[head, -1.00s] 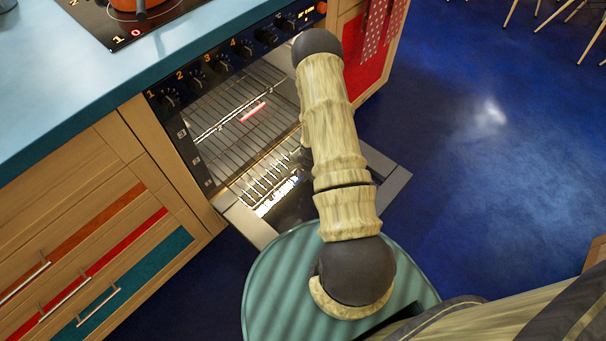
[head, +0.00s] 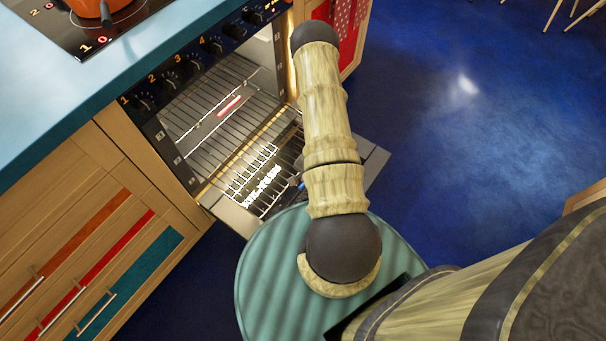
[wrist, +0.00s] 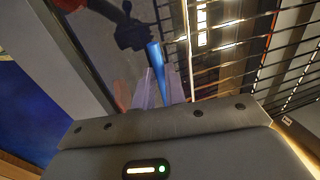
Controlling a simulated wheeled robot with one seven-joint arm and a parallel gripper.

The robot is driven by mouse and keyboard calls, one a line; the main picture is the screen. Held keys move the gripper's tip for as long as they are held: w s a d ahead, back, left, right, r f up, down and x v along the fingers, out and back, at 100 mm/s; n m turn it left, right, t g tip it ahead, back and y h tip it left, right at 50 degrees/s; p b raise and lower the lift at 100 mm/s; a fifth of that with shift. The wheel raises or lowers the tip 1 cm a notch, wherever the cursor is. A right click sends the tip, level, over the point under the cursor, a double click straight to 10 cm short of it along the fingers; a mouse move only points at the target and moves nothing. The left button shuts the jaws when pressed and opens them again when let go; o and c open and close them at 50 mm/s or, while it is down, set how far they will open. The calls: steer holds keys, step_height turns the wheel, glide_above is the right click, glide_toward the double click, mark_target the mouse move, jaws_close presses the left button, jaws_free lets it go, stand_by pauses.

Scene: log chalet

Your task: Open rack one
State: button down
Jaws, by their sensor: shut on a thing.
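The oven's wire rack (head: 215,130) lies level inside the lit oven, and it also shows at the upper right of the wrist view (wrist: 245,45). I cannot read a number on it. My gripper (wrist: 163,78) is low at the rack's front edge, above the lowered door. Its fingers are shut at the rack, beside a blue rod-like piece, and the exact contact is hard to see. In the head view my arm hides most of the gripper; only a small blue and dark part shows at its left.
The oven door (head: 235,213) is folded down, with bright grid shapes on its glass. Numbered knobs (head: 170,78) line the panel above. Drawers with handles (head: 97,312) stand at left, under a blue counter (head: 75,85) with an orange pot (head: 100,8). Blue floor at right is open.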

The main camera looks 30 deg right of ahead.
steer(key=c, duration=1.5)
jaws_free()
steer(key=shift+w, duration=0.1)
steer(key=shift+o, duration=0.2)
steer(key=s+r+p, duration=0.1)
steer(key=r+p, duration=0.1)
steer(key=r, duration=0.6)
steer(key=s+d+r+p, duration=0.1)
steer(key=s+r+p, duration=0.1)
steer(key=r, duration=0.7)
steer(key=shift+s, duration=0.15)
